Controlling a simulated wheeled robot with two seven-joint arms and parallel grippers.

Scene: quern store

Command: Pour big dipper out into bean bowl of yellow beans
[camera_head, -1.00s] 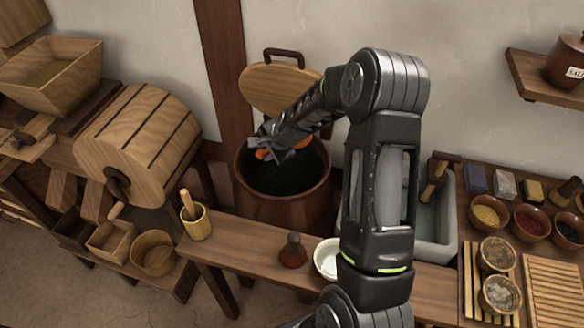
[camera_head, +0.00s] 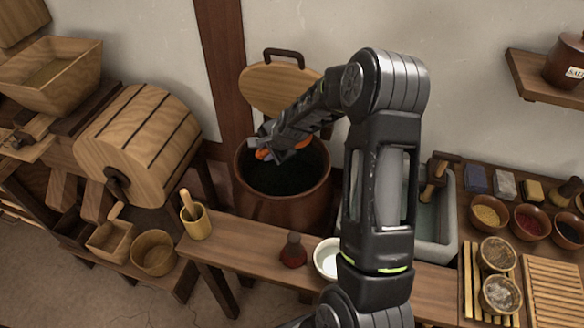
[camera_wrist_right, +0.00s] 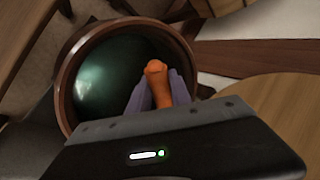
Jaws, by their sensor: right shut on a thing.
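My right gripper (camera_head: 283,151) is over the mouth of a large brown pot (camera_head: 285,208) with dark contents. It is shut on an orange handle, which I take to be that of the big dipper (camera_wrist_right: 156,72). In the right wrist view the handle stands between the two grey fingers (camera_wrist_right: 160,98). The dipper's cup cannot be made out. The bean bowl of yellow beans (camera_head: 490,211) is a small brown bowl at the right of the head view, well away from the gripper. My left gripper is not in view.
Bowls of red beans (camera_head: 532,221) and dark beans (camera_head: 570,229) stand right of the yellow ones. A round wooden lid (camera_head: 276,88) leans on the wall behind the pot. A bench with a red flask (camera_head: 293,250) and white bowl (camera_head: 325,259) is in front. A grey basin (camera_head: 440,229) lies between.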

